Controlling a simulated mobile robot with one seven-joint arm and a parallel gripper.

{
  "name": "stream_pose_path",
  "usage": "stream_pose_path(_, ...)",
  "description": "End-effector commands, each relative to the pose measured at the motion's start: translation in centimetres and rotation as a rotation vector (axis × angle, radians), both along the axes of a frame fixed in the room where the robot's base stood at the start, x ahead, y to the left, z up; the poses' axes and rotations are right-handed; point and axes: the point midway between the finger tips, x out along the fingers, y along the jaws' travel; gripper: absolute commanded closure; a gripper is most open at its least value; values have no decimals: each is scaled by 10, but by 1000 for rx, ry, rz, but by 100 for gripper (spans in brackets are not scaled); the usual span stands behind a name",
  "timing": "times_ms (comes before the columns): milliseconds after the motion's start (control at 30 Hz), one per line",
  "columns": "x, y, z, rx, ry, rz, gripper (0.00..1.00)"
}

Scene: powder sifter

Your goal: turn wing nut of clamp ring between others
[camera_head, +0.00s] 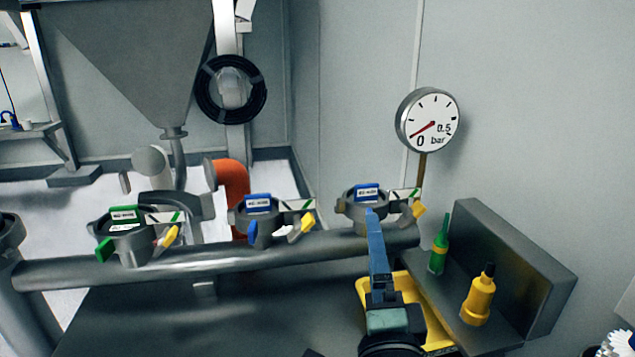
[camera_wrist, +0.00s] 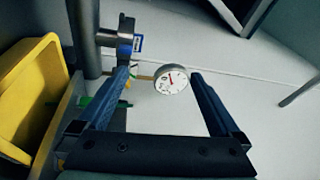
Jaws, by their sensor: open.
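Three grey clamp rings sit in a row on a horizontal pipe. The middle clamp ring (camera_head: 260,217) has a blue label on top, a blue tab (camera_head: 252,235) at its front and a yellow tab (camera_head: 307,222) at its right. I cannot tell for sure which tab is its wing nut. The left clamp ring (camera_head: 124,243) has green marks and a yellow tab. The right clamp ring (camera_head: 352,212) has a blue label and a yellow tab. My gripper (camera_head: 370,213) is in front of the right ring, right of the middle one. In the wrist view my gripper (camera_wrist: 160,78) is open and empty.
The grey pipe (camera_head: 230,262) runs across below the rings. A pressure gauge (camera_head: 428,120) stands behind, at right. A green bottle (camera_head: 438,258) and a yellow bottle (camera_head: 479,295) stand on a dark shelf at right. A yellow tray (camera_head: 432,325) lies beneath my gripper.

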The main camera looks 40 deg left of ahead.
Motion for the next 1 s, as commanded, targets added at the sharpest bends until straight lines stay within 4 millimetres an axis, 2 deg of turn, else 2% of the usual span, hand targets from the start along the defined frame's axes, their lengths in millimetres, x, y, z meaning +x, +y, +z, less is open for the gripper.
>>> stream_pose_path(33,-4,12,8,64,95,53,0)
stream_pose_path(233,-28,44,-17,336,460,213,0)
stream_pose_path(400,-46,56,-34,494,677,275,0)
stream_pose_path(533,-52,60,-42,550,751,292,0)
stream_pose_path(733,-43,72,-44,562,762,297,0)
stream_pose_path(1000,-9,112,-44,561,761,297,0)
